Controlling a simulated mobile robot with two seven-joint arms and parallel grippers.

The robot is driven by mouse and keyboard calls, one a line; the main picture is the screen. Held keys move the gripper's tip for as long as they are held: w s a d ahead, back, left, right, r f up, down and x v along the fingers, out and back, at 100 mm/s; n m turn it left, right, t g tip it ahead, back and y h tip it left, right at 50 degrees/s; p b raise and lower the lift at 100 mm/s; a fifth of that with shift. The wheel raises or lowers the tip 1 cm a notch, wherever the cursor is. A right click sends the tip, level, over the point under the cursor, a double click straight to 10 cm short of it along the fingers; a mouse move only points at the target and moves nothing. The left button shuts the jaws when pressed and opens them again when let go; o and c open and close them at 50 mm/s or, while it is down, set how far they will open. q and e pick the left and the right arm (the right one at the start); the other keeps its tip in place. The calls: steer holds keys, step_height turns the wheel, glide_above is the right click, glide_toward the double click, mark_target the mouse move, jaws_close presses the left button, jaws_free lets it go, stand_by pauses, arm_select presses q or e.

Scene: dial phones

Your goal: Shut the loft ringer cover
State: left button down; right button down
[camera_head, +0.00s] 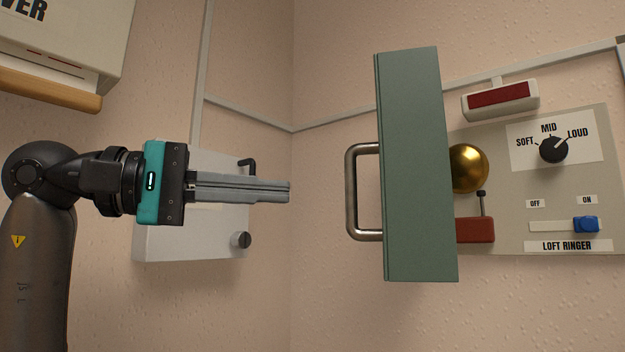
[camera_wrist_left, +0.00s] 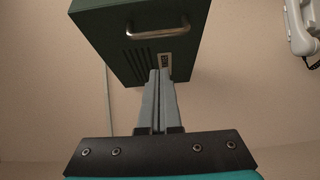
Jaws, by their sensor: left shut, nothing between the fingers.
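The loft ringer cover (camera_head: 418,165) is a green box-like lid with a metal handle (camera_head: 350,192) on its left side. It stands out from the ringer panel (camera_head: 610,170), which shows uncovered to its right with a brass bell (camera_head: 467,168) and red striker block (camera_head: 475,230). My left gripper (camera_head: 288,191) is shut and empty, left of the handle with a gap between. In the left wrist view the cover (camera_wrist_left: 125,45) and handle (camera_wrist_left: 158,30) are beyond my fingertips (camera_wrist_left: 158,75). My right gripper is in neither view.
The panel carries a black dial (camera_head: 553,149) and a blue slider (camera_head: 586,224). A dark red lamp (camera_head: 499,96) is above it. A pale box (camera_head: 150,235) with knobs is on the wall behind my left gripper. A white telephone handset (camera_wrist_left: 298,28) shows in the left wrist view.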

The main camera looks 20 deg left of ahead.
arm_select(q)
steer(key=shift+w+d+p, duration=0.15)
steer(key=shift+d+p, duration=0.1)
steer(key=shift+d, duration=1.15)
steer(key=shift+w+d+p, duration=0.15)
steer(key=shift+d+p, duration=0.1)
steer(key=shift+d, duration=1.15)
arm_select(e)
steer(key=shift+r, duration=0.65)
arm_select(q)
steer(key=shift+s, duration=0.1)
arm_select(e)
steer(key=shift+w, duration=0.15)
